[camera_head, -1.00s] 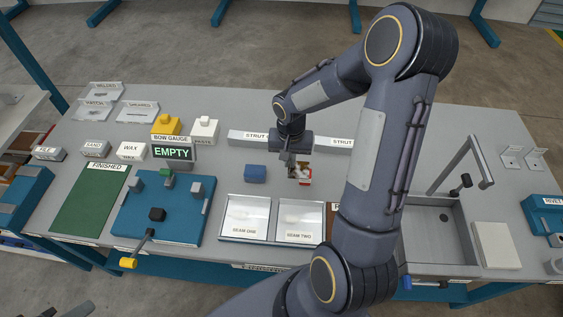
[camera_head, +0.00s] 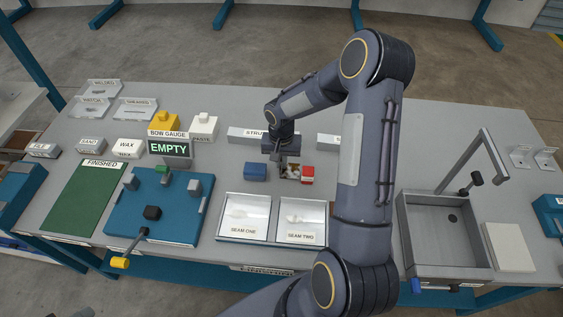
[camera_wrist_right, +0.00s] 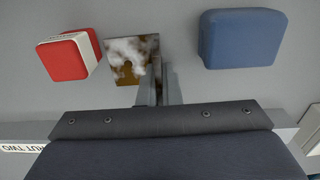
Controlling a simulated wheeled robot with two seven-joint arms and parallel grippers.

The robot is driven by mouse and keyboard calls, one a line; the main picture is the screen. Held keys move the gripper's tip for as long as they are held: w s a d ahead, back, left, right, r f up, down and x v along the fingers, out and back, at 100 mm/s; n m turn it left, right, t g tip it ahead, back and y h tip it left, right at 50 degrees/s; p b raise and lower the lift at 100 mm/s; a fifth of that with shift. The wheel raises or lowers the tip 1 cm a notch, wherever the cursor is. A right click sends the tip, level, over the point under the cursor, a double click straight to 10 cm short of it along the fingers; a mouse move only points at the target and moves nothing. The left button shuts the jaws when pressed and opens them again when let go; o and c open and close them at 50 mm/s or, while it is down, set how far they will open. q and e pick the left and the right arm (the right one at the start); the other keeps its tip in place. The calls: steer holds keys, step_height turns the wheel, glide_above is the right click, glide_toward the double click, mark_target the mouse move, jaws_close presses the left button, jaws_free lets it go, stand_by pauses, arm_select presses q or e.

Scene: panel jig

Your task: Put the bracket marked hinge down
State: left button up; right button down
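A small brown piece with whitish patches (camera_head: 291,172), seemingly the bracket, is at my right gripper (camera_head: 279,160), between a blue block (camera_head: 255,172) and a red block (camera_head: 307,174). In the right wrist view, my two narrow fingers (camera_wrist_right: 159,85) are close together at the right edge of the piece (camera_wrist_right: 130,60) and seem shut on it. The red block with a white label (camera_wrist_right: 68,57) is left of it and the blue block (camera_wrist_right: 242,38) is right, apart from the fingers. No hinge marking is readable. My left gripper is out of view.
The trays marked seam one (camera_head: 243,215) and seam two (camera_head: 300,218) lie in front. A blue fixture (camera_head: 155,225) with a lever, a green finished mat (camera_head: 85,198) and an "EMPTY" display (camera_head: 169,148) are left. A sink (camera_head: 445,235) is right. Strut holders stand behind.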

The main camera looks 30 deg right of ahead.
steer(key=shift+f, duration=0.1)
steer(key=shift+f, duration=0.15)
steer(key=c, duration=1.6)
jaws_free()
